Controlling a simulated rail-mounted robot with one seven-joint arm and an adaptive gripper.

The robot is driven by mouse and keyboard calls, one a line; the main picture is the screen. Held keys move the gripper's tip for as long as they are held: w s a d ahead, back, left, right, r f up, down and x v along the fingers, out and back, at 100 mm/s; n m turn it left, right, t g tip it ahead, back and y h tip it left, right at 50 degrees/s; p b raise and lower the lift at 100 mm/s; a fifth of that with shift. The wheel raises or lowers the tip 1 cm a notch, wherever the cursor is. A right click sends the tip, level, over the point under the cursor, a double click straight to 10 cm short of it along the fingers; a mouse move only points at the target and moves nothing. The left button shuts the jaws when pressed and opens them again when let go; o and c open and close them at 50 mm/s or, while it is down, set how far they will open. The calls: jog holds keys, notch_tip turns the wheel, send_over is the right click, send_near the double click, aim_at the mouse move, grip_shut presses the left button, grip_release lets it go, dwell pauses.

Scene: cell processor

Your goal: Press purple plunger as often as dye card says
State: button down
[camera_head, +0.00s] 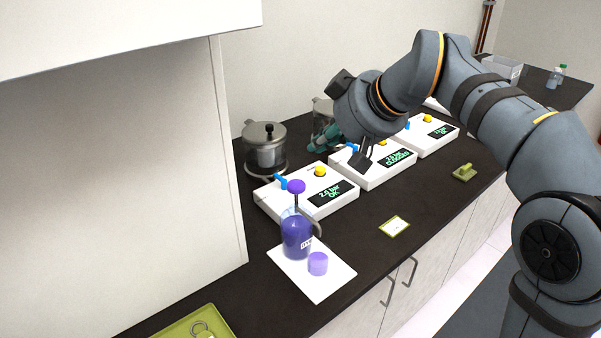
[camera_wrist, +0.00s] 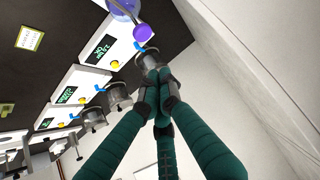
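The purple plunger (camera_head: 296,187) stands upright on a clear bottle of purple liquid (camera_head: 297,240), on a white mat. A small purple cup (camera_head: 318,263) stands beside the bottle. In the wrist view the plunger (camera_wrist: 143,32) shows at the top. A small card with a green border (camera_head: 394,226) lies right of the mat; its writing is too small to read. It also shows in the wrist view (camera_wrist: 31,37). My gripper (camera_head: 325,138) is behind the white devices, away from the plunger. In the wrist view its green fingers (camera_wrist: 158,80) meet, with nothing seen between them.
White devices with displays, yellow knobs and blue levers stand in a row, the nearest (camera_head: 280,200) behind the bottle. A metal pot (camera_head: 265,148) stands behind them. A green tray (camera_head: 185,330) is at the front left. A white cabinet (camera_head: 110,170) bounds the left.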

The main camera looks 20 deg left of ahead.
send_over(296, 185)
jog(key=f, duration=0.4)
jog(key=f+p, duration=0.1)
jog(key=f, duration=0.2)
jog(key=shift+s+d, duration=0.2)
jog(key=shift+d, duration=0.05)
notch_tip(296, 185, down, 3)
jog(key=shift+r, duration=0.15)
jog(key=shift+f, duration=0.7)
notch_tip(296, 185, down, 3)
jog(key=b, duration=0.4)
jog(key=shift+f, duration=0.2)
jog(key=shift+r, duration=0.15)
